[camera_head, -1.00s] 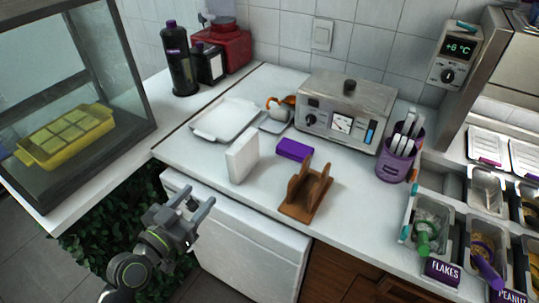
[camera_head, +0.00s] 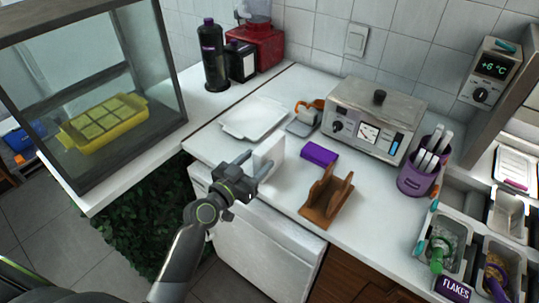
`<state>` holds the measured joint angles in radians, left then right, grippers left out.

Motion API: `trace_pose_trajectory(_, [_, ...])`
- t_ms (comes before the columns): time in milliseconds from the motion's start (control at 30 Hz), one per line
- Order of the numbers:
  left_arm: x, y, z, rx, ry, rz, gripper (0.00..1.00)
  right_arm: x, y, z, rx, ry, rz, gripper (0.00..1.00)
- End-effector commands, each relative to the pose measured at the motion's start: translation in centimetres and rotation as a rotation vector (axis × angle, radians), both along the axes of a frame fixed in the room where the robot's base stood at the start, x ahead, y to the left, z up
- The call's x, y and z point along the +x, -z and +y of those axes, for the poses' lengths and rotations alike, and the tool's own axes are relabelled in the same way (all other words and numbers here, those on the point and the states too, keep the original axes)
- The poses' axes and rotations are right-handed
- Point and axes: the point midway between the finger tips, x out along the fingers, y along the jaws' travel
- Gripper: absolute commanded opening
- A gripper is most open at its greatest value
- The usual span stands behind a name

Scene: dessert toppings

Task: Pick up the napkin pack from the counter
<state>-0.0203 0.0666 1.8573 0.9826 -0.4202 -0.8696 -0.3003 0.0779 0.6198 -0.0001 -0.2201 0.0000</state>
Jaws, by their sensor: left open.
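The napkin pack (camera_head: 273,150), a white upright block, stands on the white counter (camera_head: 283,198) near its front edge. My left gripper (camera_head: 257,164) is open in front of the pack, its fingers pointing toward it. The gripper covers the pack's lower left part, and I cannot tell whether a finger touches it. My right gripper is not in view.
A wooden holder (camera_head: 327,197) and a purple block (camera_head: 319,154) are to the right of the pack. A white tray (camera_head: 255,118) and a small scale-like item (camera_head: 301,127) lie behind. A metal appliance (camera_head: 375,118) stands at the back; a glass case (camera_head: 95,100) is at left.

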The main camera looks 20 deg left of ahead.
Motion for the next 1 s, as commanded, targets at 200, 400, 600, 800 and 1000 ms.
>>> trace_pose_trajectory(200, [2.4, 0.1, -0.9, -0.003, 0.000, 0.000, 0.53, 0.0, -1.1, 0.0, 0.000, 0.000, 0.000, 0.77])
trace_pose_trajectory(400, [4.3, 0.2, -1.6, -0.001, 0.000, 0.000, 0.53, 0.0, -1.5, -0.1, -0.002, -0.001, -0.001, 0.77])
trace_pose_trajectory(600, [4.7, 0.3, -1.7, 0.000, 0.000, -0.001, 0.53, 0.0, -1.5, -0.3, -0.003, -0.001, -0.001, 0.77])
trace_pose_trajectory(800, [4.6, 0.3, -1.7, 0.000, 0.000, 0.000, 0.41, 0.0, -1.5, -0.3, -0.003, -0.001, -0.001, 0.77])
trace_pose_trajectory(1000, [4.6, 0.3, -1.7, 0.000, 0.000, 0.000, 0.15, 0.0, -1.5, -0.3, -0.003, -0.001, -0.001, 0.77])
